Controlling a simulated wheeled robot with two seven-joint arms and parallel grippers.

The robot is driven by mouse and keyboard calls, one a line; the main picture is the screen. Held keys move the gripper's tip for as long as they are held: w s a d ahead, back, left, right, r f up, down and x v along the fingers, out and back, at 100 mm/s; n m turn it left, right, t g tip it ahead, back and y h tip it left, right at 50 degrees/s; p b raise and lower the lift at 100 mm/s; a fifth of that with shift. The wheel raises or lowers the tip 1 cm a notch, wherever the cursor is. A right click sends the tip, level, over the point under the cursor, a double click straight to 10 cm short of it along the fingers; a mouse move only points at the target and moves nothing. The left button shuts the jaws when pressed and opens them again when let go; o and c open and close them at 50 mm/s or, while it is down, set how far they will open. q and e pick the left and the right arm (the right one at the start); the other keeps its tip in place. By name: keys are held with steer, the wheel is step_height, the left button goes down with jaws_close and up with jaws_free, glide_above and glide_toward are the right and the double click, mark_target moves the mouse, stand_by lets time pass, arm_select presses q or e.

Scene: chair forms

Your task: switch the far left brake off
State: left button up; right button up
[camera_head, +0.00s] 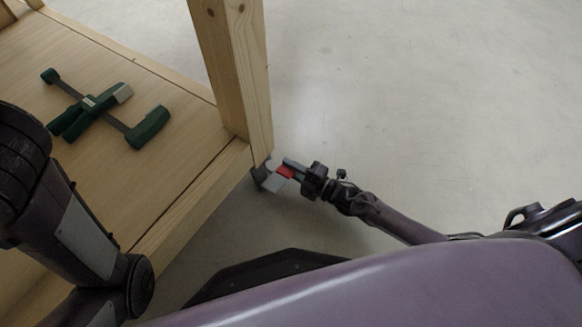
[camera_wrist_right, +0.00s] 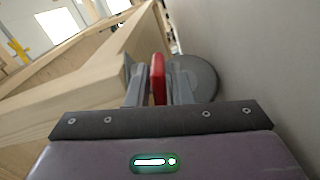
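A caster (camera_head: 262,174) sits under the corner post of a wooden cart, with a red brake lever (camera_head: 285,172) on it. My right gripper (camera_head: 288,170) is at this lever, reaching in from the right. In the right wrist view, the red lever (camera_wrist_right: 158,78) stands between the two grey fingers of my right gripper (camera_wrist_right: 158,88), which are close together on either side of it. The round grey wheel (camera_wrist_right: 200,78) shows just behind the right finger. My left arm is at the left of the head view, but its gripper is out of view.
The wooden post (camera_head: 233,70) rises just above the caster. A green and grey clamp (camera_head: 100,108) lies on the cart's wooden board (camera_head: 165,165). The grey floor (camera_head: 420,90) to the right is clear.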

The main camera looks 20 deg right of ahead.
jaws_close()
steer(key=shift+r, duration=0.1)
steer(key=shift+r+n+p, duration=0.25)
steer(key=shift+n, duration=0.45)
steer(key=shift+r+n+p, duration=0.2)
steer(key=shift+r+n, duration=0.05)
steer(key=shift+n, duration=0.45)
steer(key=shift+s+a+r+n+p, duration=0.1)
steer(key=shift+r+n+p, duration=0.15)
steer(key=shift+n, duration=0.45)
steer(key=shift+r+n+p, duration=0.2)
steer(key=shift+n, duration=0.5)
steer(key=shift+o, duration=1.7)
jaws_free()
